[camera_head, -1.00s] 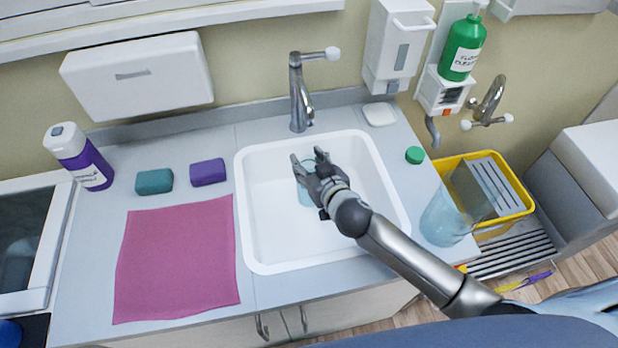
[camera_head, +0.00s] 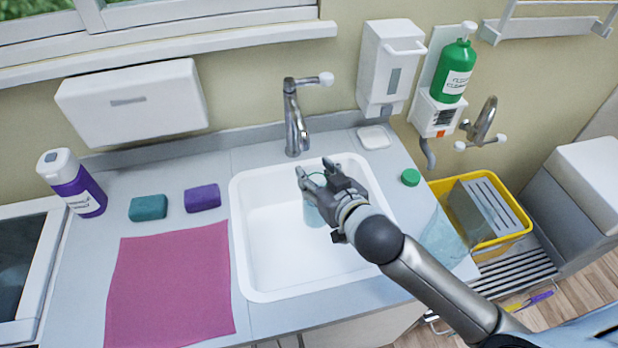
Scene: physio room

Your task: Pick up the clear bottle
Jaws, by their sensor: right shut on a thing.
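The clear bottle (camera_head: 314,215) is a pale, see-through cylinder with a faint green-blue tint. My right gripper (camera_head: 320,176) is shut on its upper part, above the right half of the white sink (camera_head: 268,250). The fingers and palm hide part of the bottle. Its lower part shows against the sink wall, and I cannot tell exactly how far it is above the sink floor. My left gripper is not in view.
A chrome tap (camera_head: 292,125) stands behind the sink. A green cap (camera_head: 410,177) and a see-through bluish thing (camera_head: 441,240) are on the right counter. A pink cloth (camera_head: 170,285), teal block (camera_head: 148,208) and purple block (camera_head: 202,198) lie left of the sink.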

